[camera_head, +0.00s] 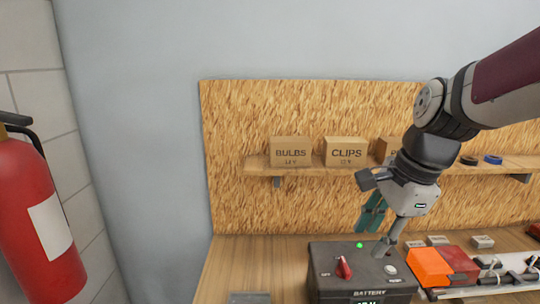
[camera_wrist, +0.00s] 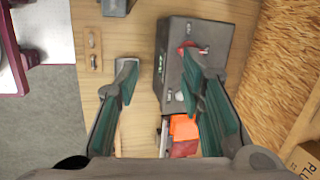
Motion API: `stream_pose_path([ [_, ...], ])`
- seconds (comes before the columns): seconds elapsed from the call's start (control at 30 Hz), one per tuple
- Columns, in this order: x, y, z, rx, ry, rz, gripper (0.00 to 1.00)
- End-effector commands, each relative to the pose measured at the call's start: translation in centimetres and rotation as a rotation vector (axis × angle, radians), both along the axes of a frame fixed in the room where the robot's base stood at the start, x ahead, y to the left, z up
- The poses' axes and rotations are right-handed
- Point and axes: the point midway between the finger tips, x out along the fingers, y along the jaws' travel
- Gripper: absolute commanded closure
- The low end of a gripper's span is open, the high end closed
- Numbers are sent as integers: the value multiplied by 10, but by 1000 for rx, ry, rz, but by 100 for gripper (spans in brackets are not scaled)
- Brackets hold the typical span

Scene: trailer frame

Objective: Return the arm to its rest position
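My arm (camera_head: 440,110) reaches in from the upper right of the head view and bends down over the workbench. My gripper (camera_head: 374,240) points down above the dark battery box (camera_head: 325,255). The battery box also shows there (camera_wrist: 205,32), partly behind the right finger. Its red switch (camera_head: 344,268) is on top, beside a lit green light (camera_head: 360,245). I cannot tell whether a finger touches the box.
An orange block (camera_head: 428,266) and a red block (camera_head: 462,262) lie right of the box, near a power strip (camera_head: 500,272). A shelf (camera_head: 262,166) holds cartons (camera_head: 291,150) behind my arm. A fire extinguisher (camera_head: 35,215) hangs at left. Space above the bench's left is clear.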

Motion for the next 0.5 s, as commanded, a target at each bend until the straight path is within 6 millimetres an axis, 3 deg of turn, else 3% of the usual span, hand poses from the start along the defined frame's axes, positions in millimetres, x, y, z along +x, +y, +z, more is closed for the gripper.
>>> stream_pose_path([
  [0.2,-48,0,13,-177,-182,513,65],
  [0.5,-104,-2,8,-517,-328,1135,65],
])
